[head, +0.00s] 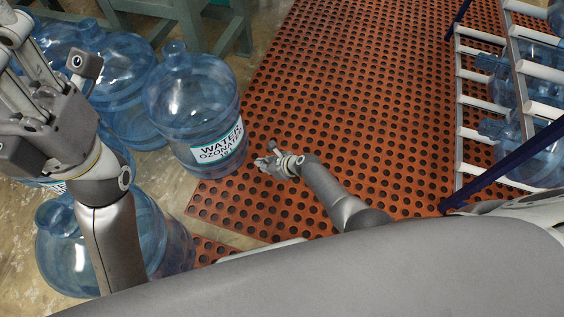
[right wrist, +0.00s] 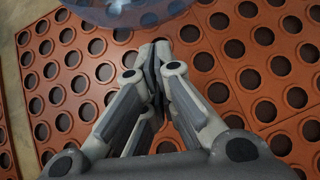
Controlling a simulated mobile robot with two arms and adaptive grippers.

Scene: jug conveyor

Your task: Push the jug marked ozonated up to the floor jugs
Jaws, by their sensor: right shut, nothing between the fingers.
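The jug marked ozonated (head: 190,100) is clear blue, with a white and teal label facing the mat. It stands upright at the left edge of the orange mat. Its lower part shows at the top of the right wrist view (right wrist: 125,12). My right gripper (head: 262,162) is shut and empty, low over the mat just right of the jug's base; its closed fingertips (right wrist: 158,60) point toward the jug. The floor jugs (head: 118,85) stand close to the left of the marked jug. My left gripper (head: 52,45) is open and empty above them, hiding some.
More blue jugs (head: 70,250) stand at the lower left. The perforated orange mat (head: 350,80) is clear to the right and back. A rack (head: 490,110) holding jugs stands at the right. A green metal frame (head: 190,20) stands at the back.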

